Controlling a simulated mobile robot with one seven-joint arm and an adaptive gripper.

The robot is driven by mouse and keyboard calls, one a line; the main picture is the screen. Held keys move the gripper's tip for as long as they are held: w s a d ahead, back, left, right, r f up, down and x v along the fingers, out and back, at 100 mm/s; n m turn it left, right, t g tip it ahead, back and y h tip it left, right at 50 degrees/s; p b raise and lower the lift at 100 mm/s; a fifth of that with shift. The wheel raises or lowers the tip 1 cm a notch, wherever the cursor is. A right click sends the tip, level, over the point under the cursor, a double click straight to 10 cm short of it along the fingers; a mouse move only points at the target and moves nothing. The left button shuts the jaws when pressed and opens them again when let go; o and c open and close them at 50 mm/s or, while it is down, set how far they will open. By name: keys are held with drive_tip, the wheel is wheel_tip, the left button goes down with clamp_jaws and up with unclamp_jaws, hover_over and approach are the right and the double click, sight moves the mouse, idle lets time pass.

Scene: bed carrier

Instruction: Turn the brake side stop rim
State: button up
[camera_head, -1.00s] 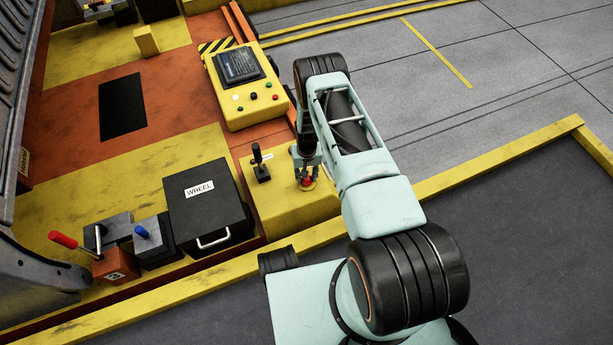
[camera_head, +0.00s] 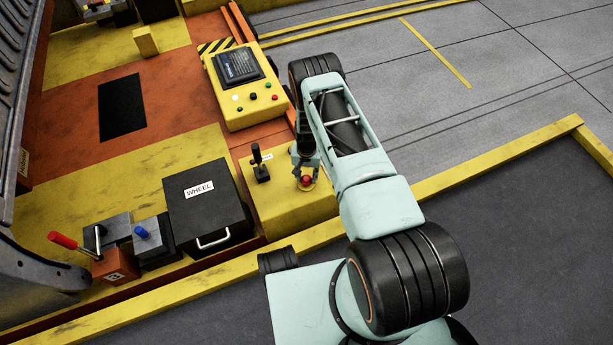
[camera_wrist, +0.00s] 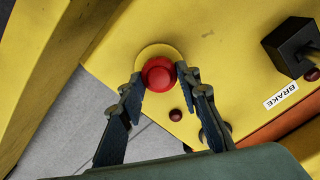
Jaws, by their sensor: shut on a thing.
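The brake-side stop is a red round button (camera_wrist: 158,75) on a yellow round base (camera_wrist: 152,50), set in a yellow panel. In the head view the red button (camera_head: 306,181) shows at the tip of my gripper (camera_head: 305,176). In the wrist view the two dark fingers of my gripper (camera_wrist: 159,80) stand on opposite sides of the red button, shut on its rim. The "BRAKE" label (camera_wrist: 281,96) lies to the right of it in the wrist view.
A black brake lever (camera_head: 259,165) stands just left of my gripper in the head view. A black "WHEEL" box (camera_head: 208,210) is farther left. A yellow control box (camera_head: 245,90) with a screen lies beyond. Small dark red bumps (camera_wrist: 175,115) sit near the fingers.

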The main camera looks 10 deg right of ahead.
drive_tip(key=o, duration=1.2)
drive_tip(key=shift+r, duration=0.15)
wheel_tip(320, 180, up, 12)
